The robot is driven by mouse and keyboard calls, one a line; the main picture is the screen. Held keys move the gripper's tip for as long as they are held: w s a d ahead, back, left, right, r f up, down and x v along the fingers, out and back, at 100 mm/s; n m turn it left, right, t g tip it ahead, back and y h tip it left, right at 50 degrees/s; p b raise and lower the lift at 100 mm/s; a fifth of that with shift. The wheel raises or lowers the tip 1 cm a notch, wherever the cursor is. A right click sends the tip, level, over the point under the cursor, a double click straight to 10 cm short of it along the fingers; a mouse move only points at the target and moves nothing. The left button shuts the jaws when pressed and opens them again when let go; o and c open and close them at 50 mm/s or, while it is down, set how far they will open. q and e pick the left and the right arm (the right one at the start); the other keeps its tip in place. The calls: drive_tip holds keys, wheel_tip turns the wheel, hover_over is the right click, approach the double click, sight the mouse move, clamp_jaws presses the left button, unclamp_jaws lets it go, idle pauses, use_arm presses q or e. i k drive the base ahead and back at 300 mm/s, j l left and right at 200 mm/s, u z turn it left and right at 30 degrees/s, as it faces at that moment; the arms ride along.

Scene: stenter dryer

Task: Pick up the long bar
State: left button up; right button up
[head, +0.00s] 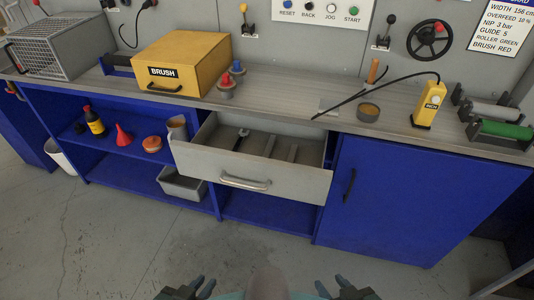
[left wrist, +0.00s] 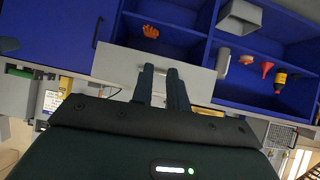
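The open grey drawer (head: 205,160) stands out from the blue workbench. Inside it lie a small dark-headed tool (head: 241,138) at the left and two narrow grey strips (head: 270,143) further right. I cannot tell which of these, if any, is the long bar, or whether the strips are dividers. My left gripper (head: 204,284) and right gripper (head: 331,284) are low at the bottom edge of the head view, well in front of the drawer. Both have their fingers apart and look empty. The left wrist view shows the left fingers (left wrist: 161,80) with a gap between.
A yellow BRUSH box (head: 205,62), a wire cage (head: 60,50), a yellow pendant (head: 428,105) with black cable and rollers (head: 500,130) stand on the worktop. A grey bin (head: 182,184) is on the lower shelf. An orange object (left wrist: 150,31) shows under the drawer. The floor before me is clear.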

sight(267, 152)
drive_tip(key=i+z, duration=0.3)
drive_tip(key=z, duration=0.2)
drive_tip(key=i+z, duration=0.3)
drive_tip(key=z, duration=0.15)
drive_tip(key=i+l, duration=0.2)
drive_tip(key=k+j, duration=0.2)
drive_tip(key=j, duration=0.1)
